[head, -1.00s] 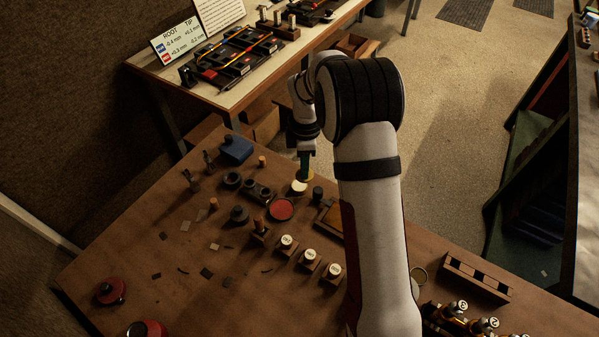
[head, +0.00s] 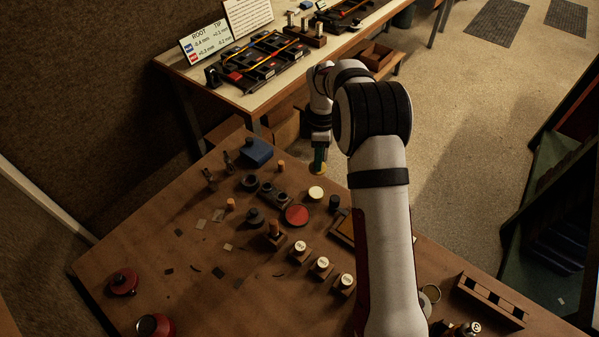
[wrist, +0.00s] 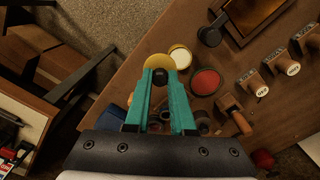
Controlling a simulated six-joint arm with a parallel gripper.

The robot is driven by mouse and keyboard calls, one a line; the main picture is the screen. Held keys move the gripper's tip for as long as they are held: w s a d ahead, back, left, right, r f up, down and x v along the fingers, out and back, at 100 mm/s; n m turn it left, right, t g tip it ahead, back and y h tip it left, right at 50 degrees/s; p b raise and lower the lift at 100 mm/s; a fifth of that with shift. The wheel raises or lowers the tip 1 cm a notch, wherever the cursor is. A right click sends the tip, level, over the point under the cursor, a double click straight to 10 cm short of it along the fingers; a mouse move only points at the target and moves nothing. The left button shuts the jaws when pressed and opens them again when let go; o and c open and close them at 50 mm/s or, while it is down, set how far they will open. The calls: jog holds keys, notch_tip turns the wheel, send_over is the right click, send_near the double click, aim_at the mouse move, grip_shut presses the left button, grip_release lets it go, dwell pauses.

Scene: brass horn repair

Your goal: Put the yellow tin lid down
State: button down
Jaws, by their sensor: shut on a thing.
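My gripper (head: 319,161), with green fingers, points down near the far edge of the brown bench (head: 190,235). It is shut on the yellow tin lid (head: 318,170), by what looks like a dark knob between the fingertips. In the wrist view the lid (wrist: 157,63) shows just past the fingertips, partly hidden by them. I cannot tell whether the lid touches the bench top. A red round tin (head: 297,215) is nearer still.
A dark round piece (head: 334,202) and a wooden-framed tray (head: 343,227) are right of the tins. A blue box (head: 256,151) is to the left. Several white-topped wooden blocks (head: 300,248) stand in front. The bench edge is close behind the lid.

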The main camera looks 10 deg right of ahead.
send_over(297, 180)
notch_tip(297, 180, down, 3)
jog(key=shift+f, duration=0.2)
jog(key=shift+w+a+f, duration=0.1)
jog(key=shift+f, duration=1.95)
jog(key=shift+f, duration=0.15)
jog(key=c, duration=0.8)
grip_release()
jog(key=shift+o, duration=0.2)
